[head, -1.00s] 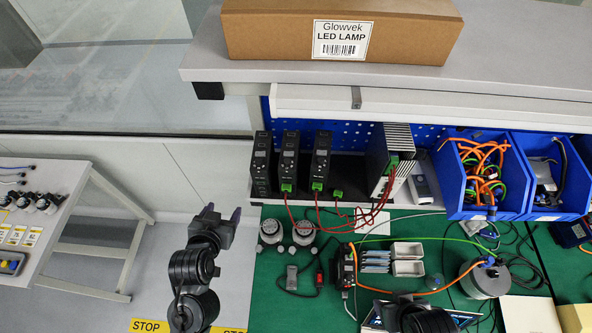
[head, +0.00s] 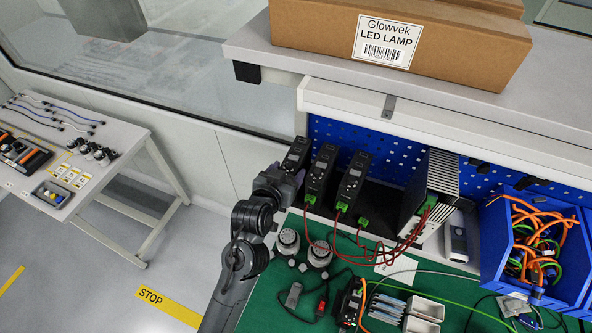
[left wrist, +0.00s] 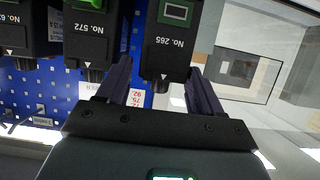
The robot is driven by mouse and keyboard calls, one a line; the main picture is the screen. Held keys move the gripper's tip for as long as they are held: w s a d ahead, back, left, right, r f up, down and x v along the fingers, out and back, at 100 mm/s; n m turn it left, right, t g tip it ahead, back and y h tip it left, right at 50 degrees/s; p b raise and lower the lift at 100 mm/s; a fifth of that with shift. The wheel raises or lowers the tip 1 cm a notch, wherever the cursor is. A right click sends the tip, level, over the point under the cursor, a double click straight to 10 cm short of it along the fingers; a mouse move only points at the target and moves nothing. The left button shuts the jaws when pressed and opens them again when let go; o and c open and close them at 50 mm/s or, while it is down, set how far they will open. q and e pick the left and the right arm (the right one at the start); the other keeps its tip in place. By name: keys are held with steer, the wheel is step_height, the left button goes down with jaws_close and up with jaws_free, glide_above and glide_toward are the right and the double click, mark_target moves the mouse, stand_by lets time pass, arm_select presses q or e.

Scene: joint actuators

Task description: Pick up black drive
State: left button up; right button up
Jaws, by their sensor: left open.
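Three slim black drives stand in a row at the back left of the green bench: the leftmost (head: 297,152), the middle one (head: 322,168) and the right one (head: 352,181). My left gripper (head: 288,180) is at the front of the leftmost drive and partly hides it. In the left wrist view my left gripper (left wrist: 160,75) is open, with a finger towards each side of the drive marked No. 265 (left wrist: 170,42). Contact cannot be told. The drive marked No. 572 (left wrist: 90,38) is beside it, close to one finger. My right gripper is out of view.
Red wires run from green plugs to a larger finned unit (head: 432,190) on the right. Round grey knobs (head: 288,242) stand in front of the drives. A shelf with a cardboard box (head: 320,35) overhangs the back. A blue bin (head: 500,240) is at right.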

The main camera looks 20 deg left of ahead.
mark_target(293, 163)
arm_select(q)
steer(key=shift+p+x, duration=0.6)
steer(key=shift+x, duration=2.05)
steer(key=shift+a, duration=0.1)
jaws_close()
steer(key=shift+r, duration=0.2)
